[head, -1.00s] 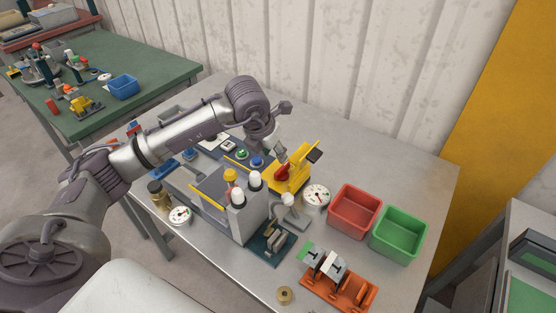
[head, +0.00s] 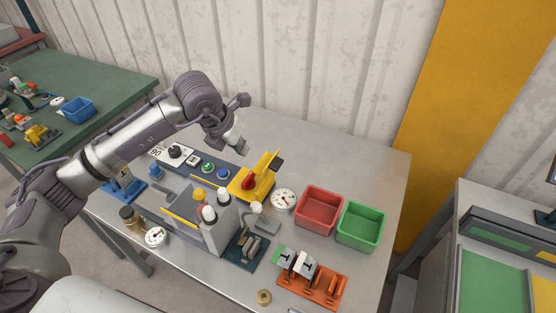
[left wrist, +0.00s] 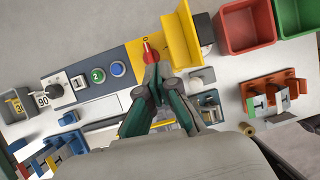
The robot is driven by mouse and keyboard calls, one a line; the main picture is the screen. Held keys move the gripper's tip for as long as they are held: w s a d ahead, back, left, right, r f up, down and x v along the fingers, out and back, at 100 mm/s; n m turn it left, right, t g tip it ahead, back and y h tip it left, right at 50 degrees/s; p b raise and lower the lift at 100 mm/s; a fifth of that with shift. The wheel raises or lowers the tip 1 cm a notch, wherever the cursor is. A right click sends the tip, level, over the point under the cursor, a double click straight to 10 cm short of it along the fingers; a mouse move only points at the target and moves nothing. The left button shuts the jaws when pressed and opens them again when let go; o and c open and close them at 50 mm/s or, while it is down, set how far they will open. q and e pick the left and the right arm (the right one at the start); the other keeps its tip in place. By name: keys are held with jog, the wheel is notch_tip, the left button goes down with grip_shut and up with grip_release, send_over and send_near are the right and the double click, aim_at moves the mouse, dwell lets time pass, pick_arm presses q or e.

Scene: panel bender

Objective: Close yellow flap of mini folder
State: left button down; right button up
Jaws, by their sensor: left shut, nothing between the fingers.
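The mini folder is a grey machine (head: 212,232) on the steel table, with a yellow bar along its edge. At its back right stands a yellow unit (head: 240,186) with a red knob (head: 248,182). In the left wrist view the flap (left wrist: 182,38) is right of the red knob (left wrist: 150,52). My left gripper (head: 238,147) is shut and empty, behind and above the yellow unit. Its fingertips show near the knob in the left wrist view (left wrist: 153,82). My right gripper is out of view.
A panel with a green button (head: 208,168) and a blue button (head: 223,174) lies left of the yellow unit. A dial gauge (head: 284,201), red bin (head: 320,211) and green bin (head: 361,226) stand to the right. Bare table lies behind the unit.

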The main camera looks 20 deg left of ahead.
aim_at(267, 170)
pick_arm(q)
jog(key=s+d+f+n+t+h+b, duration=0.1)
jog(key=s+d+n+t+h+b, duration=0.2)
jog(key=d+h, duration=0.7)
jog(key=s+d+t+h, duration=0.25)
jog(key=d+t, duration=0.35)
jog(key=d, duration=1)
jog(key=s+a+f+n+t+y+b, duration=0.1)
jog(key=s+a+f+n+t+y, duration=0.15)
jog(key=a+f+n+y, duration=0.4)
jog(key=s+a+f+n+t+y+b, duration=0.1)
jog(key=a+f+n+t+y, duration=0.2)
jog(key=n+y, duration=0.6)
jog(key=w+a+r+p, duration=0.2)
jog(key=w+a+p, duration=0.3)
jog(key=w, duration=0.5)
jog(key=shift+w+a+r+p, duration=0.15)
jog(key=shift+a+r+p, duration=0.25)
jog(key=shift+p, duration=0.25)
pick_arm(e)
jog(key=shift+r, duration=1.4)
